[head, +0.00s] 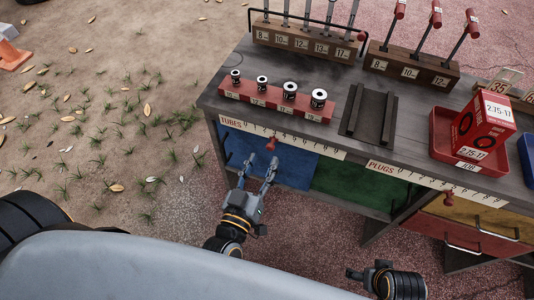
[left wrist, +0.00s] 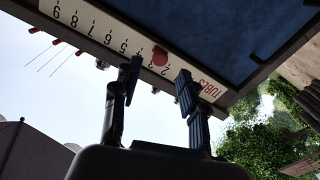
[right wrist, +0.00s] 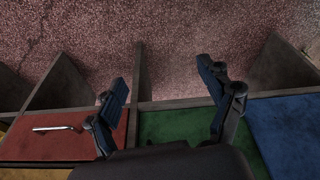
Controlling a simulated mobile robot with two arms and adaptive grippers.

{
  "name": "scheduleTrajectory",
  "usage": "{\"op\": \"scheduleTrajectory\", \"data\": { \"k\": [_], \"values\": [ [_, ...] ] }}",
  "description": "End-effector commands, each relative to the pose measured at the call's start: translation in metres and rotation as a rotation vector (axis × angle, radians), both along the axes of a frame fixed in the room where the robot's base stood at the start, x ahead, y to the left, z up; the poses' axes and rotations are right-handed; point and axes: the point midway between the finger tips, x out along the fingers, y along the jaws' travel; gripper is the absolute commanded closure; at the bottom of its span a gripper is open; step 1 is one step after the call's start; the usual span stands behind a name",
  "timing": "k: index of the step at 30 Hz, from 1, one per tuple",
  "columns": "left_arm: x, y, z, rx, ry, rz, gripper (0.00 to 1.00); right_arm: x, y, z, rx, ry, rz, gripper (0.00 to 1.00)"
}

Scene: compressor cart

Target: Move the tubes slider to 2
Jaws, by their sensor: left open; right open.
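The tubes slider has a small red knob (head: 271,143) on a white TUBES scale strip (head: 318,147) along the bench's front edge. In the left wrist view the red knob (left wrist: 160,56) shows between my fingertips, near the low numbers. The exact number under it is hard to read. My left gripper (head: 260,163) is open and empty in front of the strip, its fingers pointing at the bench; in its wrist view (left wrist: 158,76) the fingers stand apart. My right gripper (right wrist: 163,78) is open and empty, and shows partly at the lower right of the head view.
A PLUGS scale strip (head: 433,184) with its own knob (head: 448,198) runs to the right. Blue (head: 285,165) and green (head: 350,187) panels lie below the strips. Sockets in a red rack (head: 275,105), a black rail holder (head: 368,115) and a red box (head: 483,130) stand on top.

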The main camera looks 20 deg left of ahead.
Motion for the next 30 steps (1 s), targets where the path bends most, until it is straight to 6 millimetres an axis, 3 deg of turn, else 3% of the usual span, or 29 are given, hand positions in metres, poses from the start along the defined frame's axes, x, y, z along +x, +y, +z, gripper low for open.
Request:
{"op": "scheduleTrajectory", "data": {
  "k": [6,18,25,30],
  "values": [
    [0.030,-0.001,0.000,-0.002,-0.002,0.001,0.57,0.000,0.000,0.011,0.000,-0.006,-0.001,0.19],
    [0.037,-0.001,0.000,-0.001,0.001,0.000,0.57,0.000,0.000,0.014,0.000,-0.007,-0.002,0.19],
    [0.037,-0.001,0.000,0.000,0.001,0.000,1.00,0.000,-0.001,0.014,0.000,-0.007,-0.002,0.19],
    [0.037,-0.001,0.000,0.000,0.001,0.000,1.00,0.000,-0.001,0.014,0.000,-0.007,-0.002,0.19]
  ]
}}
